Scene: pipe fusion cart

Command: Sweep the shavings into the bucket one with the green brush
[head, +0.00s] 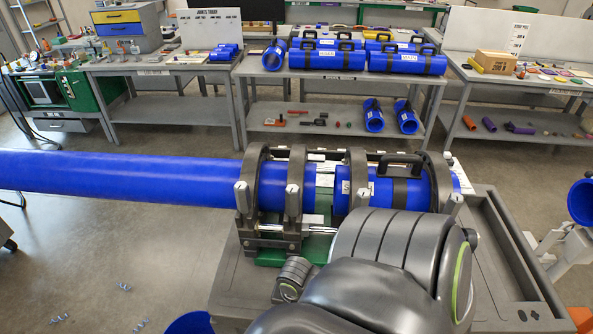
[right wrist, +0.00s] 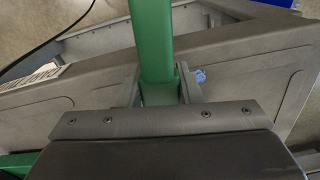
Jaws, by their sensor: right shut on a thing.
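In the right wrist view, my right gripper (right wrist: 159,90) is shut on a green bar (right wrist: 153,35), which looks like the green brush's handle. The bristle end is not visible. A grey tray surface (right wrist: 255,92) lies beneath it. Blue shavings (head: 124,287) lie scattered on the floor at lower left. A blue rounded thing (head: 189,323), possibly the bucket, is cut off at the bottom edge. My left gripper is not in view.
A long blue pipe (head: 120,178) is clamped in the fusion machine (head: 255,160) on the grey cart (head: 520,270). Another blue round thing (head: 581,202) stands at the right edge. Workbenches with blue pipe pieces (head: 325,58) stand behind. Floor at left is mostly open.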

